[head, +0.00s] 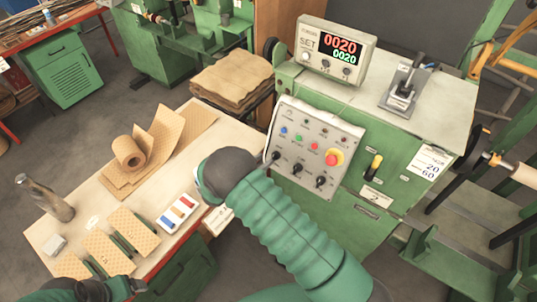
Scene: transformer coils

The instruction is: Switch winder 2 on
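The green winder (395,120) stands at the right, with a plate marked 2 (374,198) on its front. The counter box (323,50) above reads 0020 in red and 0020 in green. My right gripper (268,163) is at the panel's lower left, by the leftmost knob (276,155); my dark wrist mostly hides its fingers, and contact is unclear. My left gripper (122,290) is low at the bottom left, fingers unclear.
A workbench (110,190) at the left holds a tan roll (128,153), tan sheets, a bottle (45,198), wrapped coils (133,226) and a tray of coloured pieces (178,213). A lever (408,78) stands on the winder top. A yellow-topped handle (373,168) is on its front.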

